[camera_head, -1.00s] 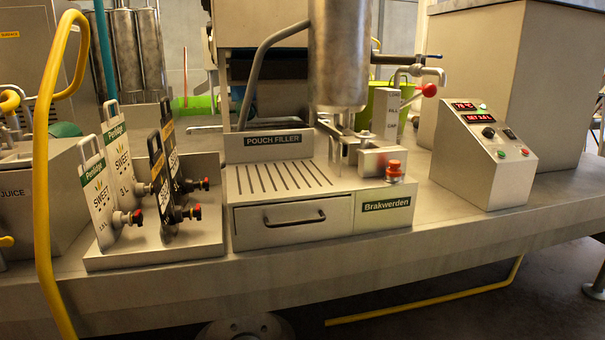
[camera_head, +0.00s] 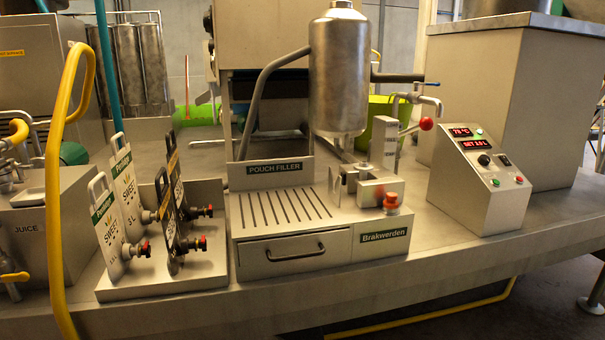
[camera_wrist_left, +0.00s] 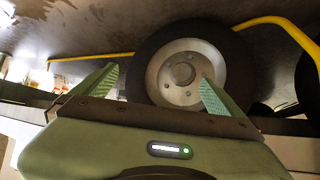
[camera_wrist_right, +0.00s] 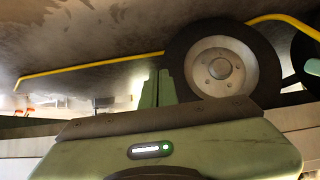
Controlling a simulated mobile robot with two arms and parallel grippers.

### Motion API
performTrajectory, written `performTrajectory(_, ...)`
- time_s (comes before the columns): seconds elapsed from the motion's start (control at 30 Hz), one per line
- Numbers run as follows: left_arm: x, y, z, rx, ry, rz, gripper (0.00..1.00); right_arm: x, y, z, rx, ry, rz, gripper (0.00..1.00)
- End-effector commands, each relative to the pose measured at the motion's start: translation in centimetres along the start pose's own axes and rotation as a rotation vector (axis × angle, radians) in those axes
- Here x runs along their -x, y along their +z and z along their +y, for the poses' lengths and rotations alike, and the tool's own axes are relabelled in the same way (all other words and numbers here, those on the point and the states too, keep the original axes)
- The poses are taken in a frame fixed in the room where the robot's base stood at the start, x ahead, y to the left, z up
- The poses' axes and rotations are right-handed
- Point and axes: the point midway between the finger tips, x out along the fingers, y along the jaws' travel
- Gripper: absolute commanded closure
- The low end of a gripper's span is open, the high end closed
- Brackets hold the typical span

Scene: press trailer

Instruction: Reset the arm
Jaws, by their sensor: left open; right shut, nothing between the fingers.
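My left gripper (camera_wrist_left: 158,88) shows in the left wrist view with its two green fingers wide apart and nothing between them. My right gripper (camera_wrist_right: 157,88) shows in the right wrist view with its fingers together and nothing held. Neither gripper shows in the head view. Both wrist views look at a trailer wheel, in the left wrist view (camera_wrist_left: 182,72) and in the right wrist view (camera_wrist_right: 220,66), beyond the fingertips. No contact with the wheel is visible.
The pouch filler (camera_head: 290,246) stands on the trailer deck, with a tray (camera_head: 160,288) of pouches at its left and a control box (camera_head: 482,185) at its right. A yellow rail (camera_head: 52,190) rises at the left. A yellow bar runs below the deck.

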Motion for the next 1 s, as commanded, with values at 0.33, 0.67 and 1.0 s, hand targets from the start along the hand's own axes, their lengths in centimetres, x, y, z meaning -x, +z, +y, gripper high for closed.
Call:
performTrajectory(0.33, 5.7, 19.0, -0.3, -0.001, -0.002, -0.464, 0.00, 5.7, 19.0, 0.3, 0.001, 0.002, -0.465, 1.00)
performTrajectory(0.67, 16.0, 30.6, -0.5, -0.001, -0.003, -0.745, 0.00, 16.0, 30.6, 0.5, 0.002, 0.003, -0.745, 1.00)
performTrajectory(1.0, 16.9, 31.7, -0.5, -0.002, -0.003, -0.768, 0.00, 16.9, 31.7, 0.5, 0.002, 0.004, -0.768, 1.00)
